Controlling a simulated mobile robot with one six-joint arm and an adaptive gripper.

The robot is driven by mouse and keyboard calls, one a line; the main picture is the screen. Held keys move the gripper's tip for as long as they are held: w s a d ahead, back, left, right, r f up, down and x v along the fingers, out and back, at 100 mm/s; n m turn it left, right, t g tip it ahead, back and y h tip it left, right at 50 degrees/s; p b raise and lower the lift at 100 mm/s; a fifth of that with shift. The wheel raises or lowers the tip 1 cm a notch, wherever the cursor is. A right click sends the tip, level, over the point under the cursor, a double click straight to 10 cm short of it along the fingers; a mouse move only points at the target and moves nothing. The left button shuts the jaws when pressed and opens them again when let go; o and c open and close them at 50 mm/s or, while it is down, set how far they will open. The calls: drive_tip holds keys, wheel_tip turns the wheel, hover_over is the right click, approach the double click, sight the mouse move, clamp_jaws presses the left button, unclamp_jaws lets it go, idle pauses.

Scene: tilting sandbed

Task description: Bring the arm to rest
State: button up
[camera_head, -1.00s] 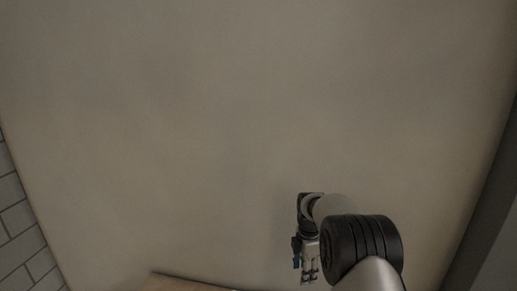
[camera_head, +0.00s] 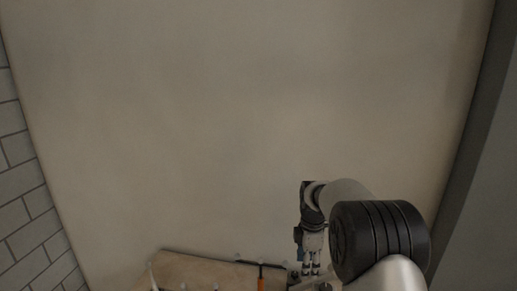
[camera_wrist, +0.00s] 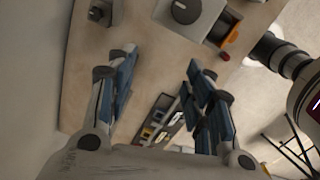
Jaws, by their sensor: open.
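My gripper (camera_head: 311,266) hangs at the lower right of the head view, fingers pointing down. In the wrist view its two blue-padded fingers (camera_wrist: 160,88) stand wide apart with nothing between them. My arm links show beside it at the lower right of the head view. The sandbed cannot be made out for certain in either view.
A tan tabletop (camera_head: 200,268) shows at the bottom of the head view, with an orange-handled item (camera_head: 261,278) at its edge. In the wrist view, a white box with a round knob (camera_wrist: 187,14) and a compartmented tray (camera_wrist: 158,128) are on the tabletop. A plain wall (camera_head: 220,120) stands behind.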

drive_tip(key=s+r+m+t+b, duration=0.1)
drive_tip(key=s+r+m+b, duration=0.25)
drive_tip(key=s+r, duration=0.4)
drive_tip(key=s+r+m+t+b, duration=0.15)
drive_tip(key=s+r+m, duration=0.3)
drive_tip(key=s, duration=0.55)
drive_tip(key=s+f+m+t+b, duration=0.1)
drive_tip(key=s+f+m+b, duration=0.2)
drive_tip(key=s, duration=0.7)
drive_tip(key=s+f+m+b, duration=0.3)
drive_tip(key=s+m, duration=0.4)
drive_tip(key=s, duration=0.4)
drive_tip(key=shift+a+f+t, duration=0.25)
drive_tip(key=shift+f+t, duration=0.1)
